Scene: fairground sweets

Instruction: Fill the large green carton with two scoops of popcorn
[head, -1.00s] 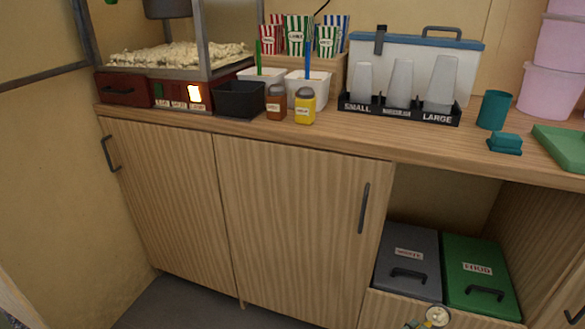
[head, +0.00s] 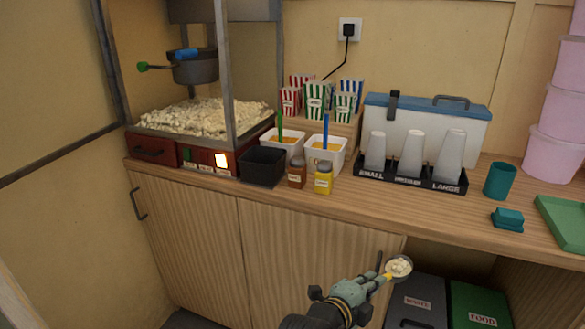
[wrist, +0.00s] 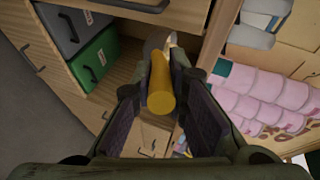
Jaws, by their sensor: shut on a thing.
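My gripper (head: 376,281) is shut on the yellow handle of a scoop (head: 399,267), held in front of the counter's cupboard. The scoop's round bowl shows pale contents that look like popcorn. In the wrist view the yellow handle (wrist: 160,88) lies between my fingers; the bowl is mostly hidden behind it. A larger green-striped carton (head: 316,100) stands on the wooden rack among red and blue ones, with a smaller green-striped carton (head: 343,107) to its right. Loose popcorn (head: 205,117) is heaped in the popcorn machine (head: 190,158) at the left.
A black bin (head: 262,167), white tubs with green and blue handles, and two shakers (head: 323,179) stand before the rack. A cup holder (head: 410,180), cool box (head: 425,118) and teal cup (head: 500,181) are to the right. Waste and food bins sit below.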

